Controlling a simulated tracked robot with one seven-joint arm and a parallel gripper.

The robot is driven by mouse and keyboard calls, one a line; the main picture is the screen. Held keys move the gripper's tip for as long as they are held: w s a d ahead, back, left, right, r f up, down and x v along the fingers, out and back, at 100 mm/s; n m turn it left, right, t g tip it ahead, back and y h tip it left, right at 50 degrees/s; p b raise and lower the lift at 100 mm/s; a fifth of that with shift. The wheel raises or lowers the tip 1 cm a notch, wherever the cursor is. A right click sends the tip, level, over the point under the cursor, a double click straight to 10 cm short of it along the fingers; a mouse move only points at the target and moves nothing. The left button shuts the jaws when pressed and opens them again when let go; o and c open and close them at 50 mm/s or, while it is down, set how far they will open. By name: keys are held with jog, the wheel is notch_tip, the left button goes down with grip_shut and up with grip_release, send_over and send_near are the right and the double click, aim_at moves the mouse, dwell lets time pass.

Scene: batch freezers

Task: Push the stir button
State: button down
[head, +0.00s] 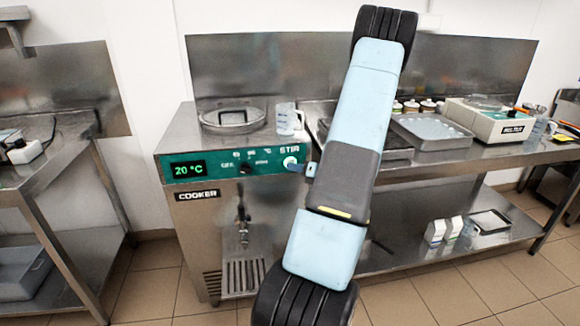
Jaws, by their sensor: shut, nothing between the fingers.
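The cooker (197,194) is a steel machine with a green control panel (215,166). The stir button (290,161) is a round, pale button under the word STIR at the panel's right end. My gripper (298,169) shows only in part, poking out from behind my arm just right of and slightly below the button. Its fingers are shut and empty. The tip is very close to the button; I cannot tell whether it touches. My arm hides the rest of the gripper.
A lidded opening (233,118) and a clear jug (289,119) are on the cooker's top. A dark knob (245,168) sits left of the button. A steel counter (455,160) with trays and a scale (495,122) stands to the right. The tiled floor in front is clear.

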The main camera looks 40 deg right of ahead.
jog(key=shift+s+a, duration=0.1)
jog(key=shift+s, duration=0.15)
jog(key=s+a, duration=0.3)
jog(key=s, duration=0.2)
dwell(0.7)
jog(key=shift+s+a, duration=0.1)
jog(key=shift+s, duration=0.05)
dwell(1.9)
